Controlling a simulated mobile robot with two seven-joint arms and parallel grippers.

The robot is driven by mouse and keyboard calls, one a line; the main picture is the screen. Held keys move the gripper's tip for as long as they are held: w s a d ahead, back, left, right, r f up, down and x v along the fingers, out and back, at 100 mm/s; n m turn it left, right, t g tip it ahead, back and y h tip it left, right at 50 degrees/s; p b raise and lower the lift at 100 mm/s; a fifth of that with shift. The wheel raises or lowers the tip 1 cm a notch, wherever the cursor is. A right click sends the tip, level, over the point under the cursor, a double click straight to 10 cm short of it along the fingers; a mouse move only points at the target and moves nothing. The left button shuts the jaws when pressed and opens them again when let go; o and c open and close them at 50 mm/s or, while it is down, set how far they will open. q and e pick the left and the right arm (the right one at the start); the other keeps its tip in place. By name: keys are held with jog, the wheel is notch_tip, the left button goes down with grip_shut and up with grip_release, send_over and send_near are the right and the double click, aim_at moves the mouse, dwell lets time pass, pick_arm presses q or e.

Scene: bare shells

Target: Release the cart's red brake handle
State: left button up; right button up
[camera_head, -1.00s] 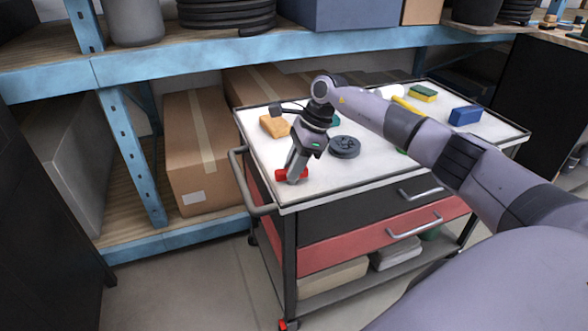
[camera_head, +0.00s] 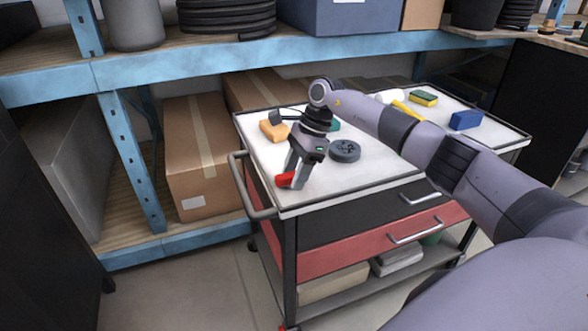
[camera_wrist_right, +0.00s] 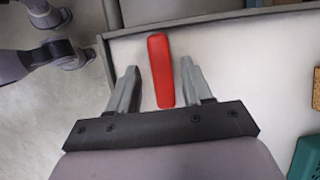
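The cart (camera_head: 262,205) has a pale top with a dark rim. The red brake handle (camera_head: 284,180) is at the top's near left corner. In the right wrist view the handle (camera_wrist_right: 160,70) is a straight red bar between the two fingers. My right gripper (camera_head: 297,172) is over that corner with its fingers apart. In its wrist view the right gripper (camera_wrist_right: 162,85) has a finger on each side of the handle, with a visible gap on both sides. In the head view a finger partly hides the handle.
On the cart top are a dark round disc (camera_head: 345,150), an orange block (camera_head: 273,131), a blue block (camera_head: 466,119) and a yellow-green sponge (camera_head: 424,98). A blue shelf (camera_head: 180,62) with cardboard boxes (camera_head: 190,150) stands behind. Floor left of the cart is clear.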

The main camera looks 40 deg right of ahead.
jog(key=shift+w+r, duration=0.1)
jog(key=shift+r, duration=0.15)
jog(key=shift+d+r, duration=0.1)
jog(key=shift+r, duration=0.15)
jog(key=v, duration=0.6)
jog(key=shift+d+r+p, duration=0.15)
jog(key=shift+r+p, duration=0.05)
jog(key=shift+p, duration=0.2)
